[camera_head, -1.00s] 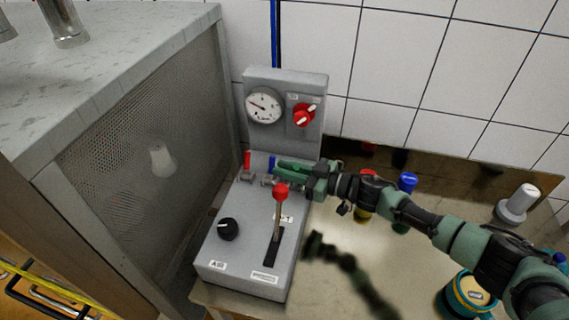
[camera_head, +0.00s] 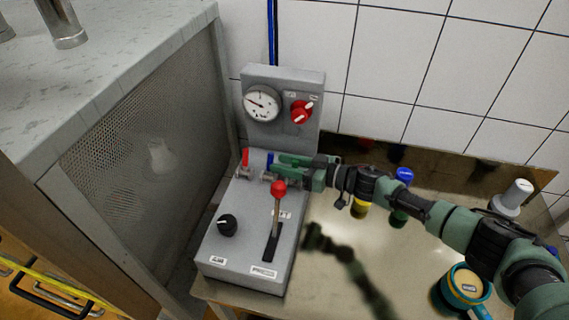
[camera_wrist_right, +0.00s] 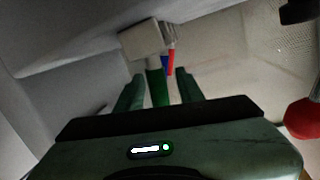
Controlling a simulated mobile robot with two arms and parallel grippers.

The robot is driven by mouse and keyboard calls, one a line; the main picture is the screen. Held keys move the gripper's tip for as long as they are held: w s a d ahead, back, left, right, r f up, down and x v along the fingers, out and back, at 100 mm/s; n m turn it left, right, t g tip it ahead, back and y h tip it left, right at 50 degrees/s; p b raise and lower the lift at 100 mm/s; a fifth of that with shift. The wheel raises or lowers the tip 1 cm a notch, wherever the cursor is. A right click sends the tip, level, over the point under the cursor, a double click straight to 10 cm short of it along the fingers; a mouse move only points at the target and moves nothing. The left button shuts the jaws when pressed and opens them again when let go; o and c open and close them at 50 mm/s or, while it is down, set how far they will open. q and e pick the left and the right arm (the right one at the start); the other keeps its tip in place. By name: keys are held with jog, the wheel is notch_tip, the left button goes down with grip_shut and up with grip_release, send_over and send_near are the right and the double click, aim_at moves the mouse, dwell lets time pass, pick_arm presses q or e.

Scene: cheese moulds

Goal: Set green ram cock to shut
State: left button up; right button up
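The green ram cock (camera_wrist_right: 157,88) shows in the right wrist view as a green lever standing between my right fingers. A grey block, perhaps its valve body, lies just beyond it. My right gripper (camera_wrist_right: 159,92) is open around the lever, with a gap visible on each side. In the head view my right gripper (camera_head: 288,164) lies over the back of the grey control box (camera_head: 215,250) and hides the green cock. A red-handled cock (camera_head: 245,157) and a blue-handled cock (camera_head: 270,160) stand left of it. My left gripper is not in view.
A red-ball lever (camera_head: 279,189) rises from the box just in front of my right gripper. The upright panel behind carries a gauge (camera_head: 262,104) and a red knob (camera_head: 301,111). A black knob (camera_head: 227,225) sits front left. Bottles and a teal tub (camera_head: 466,287) stand right.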

jog(key=b+v, duration=0.1)
jog(key=v, duration=0.6)
jog(key=shift+f+b, duration=0.2)
jog(key=shift+b, duration=0.1)
jog(key=shift+s+d+r, duration=0.2)
jog(key=shift+d, duration=0.15)
